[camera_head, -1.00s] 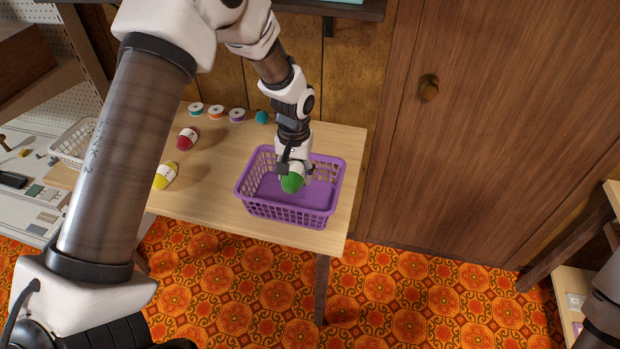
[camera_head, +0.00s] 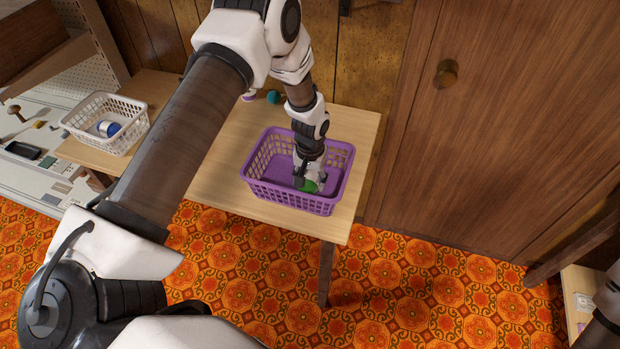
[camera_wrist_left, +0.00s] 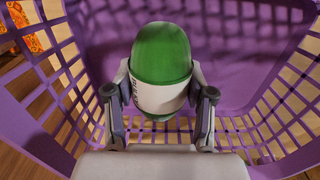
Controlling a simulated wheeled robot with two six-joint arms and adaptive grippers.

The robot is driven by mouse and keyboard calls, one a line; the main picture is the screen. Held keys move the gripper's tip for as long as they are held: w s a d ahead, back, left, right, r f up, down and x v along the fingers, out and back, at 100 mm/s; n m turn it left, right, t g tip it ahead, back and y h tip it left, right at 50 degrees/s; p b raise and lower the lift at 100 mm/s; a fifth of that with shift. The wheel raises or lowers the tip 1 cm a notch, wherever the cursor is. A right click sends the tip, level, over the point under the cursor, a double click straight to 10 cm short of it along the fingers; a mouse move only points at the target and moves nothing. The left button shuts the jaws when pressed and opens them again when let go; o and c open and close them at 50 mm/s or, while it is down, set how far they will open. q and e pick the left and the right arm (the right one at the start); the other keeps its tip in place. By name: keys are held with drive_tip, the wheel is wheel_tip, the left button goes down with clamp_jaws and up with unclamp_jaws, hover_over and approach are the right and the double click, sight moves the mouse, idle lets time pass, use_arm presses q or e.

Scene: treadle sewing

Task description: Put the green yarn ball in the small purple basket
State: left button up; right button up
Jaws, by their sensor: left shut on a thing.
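The green yarn ball (camera_head: 308,186), with a white label band, is inside the purple basket (camera_head: 292,200). In the left wrist view the green yarn ball (camera_wrist_left: 162,55) sits between the two fingers of my left gripper (camera_wrist_left: 158,108), which is shut on it. The purple walls of the basket (camera_wrist_left: 225,60) surround it there. In the head view my left gripper (camera_head: 308,175) reaches down into the basket from above and partly hides the ball. Whether the ball touches the basket floor I cannot tell. My right gripper is not in view; only part of an arm shows at the right edge.
The basket stands on a light wooden table (camera_head: 222,180). A white basket (camera_head: 103,140) with a blue and white spool stands to the left. A teal ball (camera_head: 273,97) lies behind the purple basket. A wooden cabinet (camera_head: 480,130) rises to the right.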

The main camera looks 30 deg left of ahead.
sight(311, 174)
use_arm(q)
drive_tip(key=shift+f, duration=0.25)
drive_tip(key=o, duration=1.2)
drive_tip(key=shift+w, duration=0.15)
drive_tip(key=shift+c, duration=0.2)
drive_tip(key=shift+r, duration=0.2)
wheel_tip(311, 174, up, 12)
drive_tip(key=shift+r+b, duration=0.1)
drive_tip(key=shift+b, duration=0.8)
